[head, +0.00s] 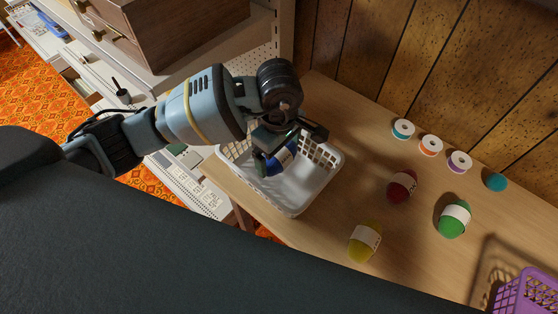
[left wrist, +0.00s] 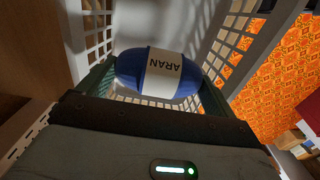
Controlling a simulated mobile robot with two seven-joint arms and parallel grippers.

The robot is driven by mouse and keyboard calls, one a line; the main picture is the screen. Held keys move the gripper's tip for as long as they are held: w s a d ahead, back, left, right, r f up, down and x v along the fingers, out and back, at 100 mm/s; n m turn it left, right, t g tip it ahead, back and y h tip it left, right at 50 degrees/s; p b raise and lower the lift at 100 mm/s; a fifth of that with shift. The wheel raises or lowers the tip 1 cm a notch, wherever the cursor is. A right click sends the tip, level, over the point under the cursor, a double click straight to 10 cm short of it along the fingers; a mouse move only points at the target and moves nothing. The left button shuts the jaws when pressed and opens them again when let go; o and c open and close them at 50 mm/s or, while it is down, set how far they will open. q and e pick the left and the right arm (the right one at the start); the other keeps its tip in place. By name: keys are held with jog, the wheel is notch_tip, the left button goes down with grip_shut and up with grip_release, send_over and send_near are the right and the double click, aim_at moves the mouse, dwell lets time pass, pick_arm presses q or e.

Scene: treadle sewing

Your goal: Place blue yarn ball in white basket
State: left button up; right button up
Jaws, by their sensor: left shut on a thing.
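The blue yarn ball (left wrist: 130,68) has a white paper band reading "ARAN". My left gripper (head: 279,146) is shut on it, with one finger at each end of the ball in the left wrist view (left wrist: 155,82). The white basket (head: 300,197) is a plastic one with lattice walls, standing on the wooden table. The gripper and ball are over the basket's opening, with the basket walls around them in the left wrist view. I cannot tell whether the ball touches the basket floor. My right gripper is not in view.
On the table (head: 330,235) lie a red ball (head: 401,187), a yellow ball (head: 364,243) and a green ball (head: 454,220). Several small spools (head: 431,145) stand near the panelled wall. A purple basket (head: 528,294) is at the lower right. A wooden drawer box (head: 165,30) is at upper left.

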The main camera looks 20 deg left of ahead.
aim_at(279, 162)
pick_arm(q)
jog(key=shift+f, duration=2.05)
jog(key=shift+f, duration=0.2)
jog(key=o, duration=0.6)
jog(key=shift+o, duration=0.3)
jog(key=shift+r, duration=0.1)
notch_tip(279, 162, up, 12)
jog(key=shift+r, duration=0.15)
